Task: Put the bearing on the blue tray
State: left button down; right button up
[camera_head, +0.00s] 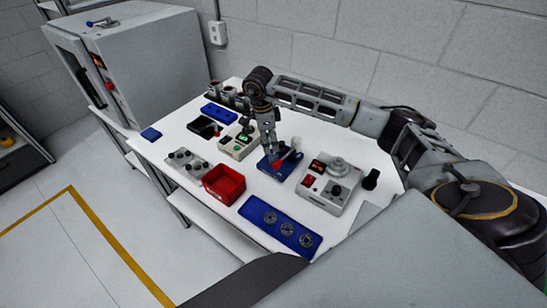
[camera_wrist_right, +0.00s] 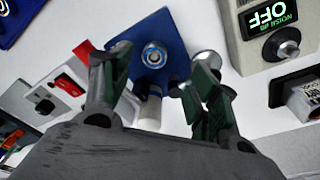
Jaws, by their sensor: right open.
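My right gripper (camera_head: 269,150) hangs over a small blue fixture (camera_head: 275,167) near the table's middle. In the right wrist view the gripper (camera_wrist_right: 158,78) has its two fingers apart, with nothing clamped between them. A ring-shaped metallic bearing (camera_wrist_right: 153,55) sits on the fixture's blue plate (camera_wrist_right: 175,32), just beyond the fingertips. A pale cylinder (camera_wrist_right: 150,112) shows between the fingers. In the head view the gripper hides this bearing. A long blue tray (camera_head: 262,205) lies at the table's front edge, with three ring-shaped parts (camera_head: 287,229) in a row. My left gripper is out of view.
A red bin (camera_head: 223,184) stands left of the long tray. A grey box with a dial (camera_head: 331,186) stands right of the fixture, and a tester with a green display (camera_head: 238,143) stands left. Another blue tray (camera_head: 218,115) lies at the back. Clear table is limited.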

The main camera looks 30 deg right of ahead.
aim_at(273, 157)
jog(key=shift+d+f, duration=0.1)
jog(key=shift+f, duration=0.6)
jog(key=shift+s+f, duration=0.1)
jog(key=shift+f, duration=0.05)
jog(key=shift+s+d+f+p, duration=0.15)
jog(key=shift+f+p, duration=0.1)
jog(key=shift+f, duration=0.3)
jog(key=shift+s+f+p, duration=0.2)
jog(key=shift+f+p, duration=0.1)
jog(key=shift+f, duration=0.2)
jog(key=shift+s+d+f+p, duration=0.15)
jog(key=shift+f+p, duration=0.1)
jog(key=shift+f, duration=1.1)
jog(key=c, duration=1.2)
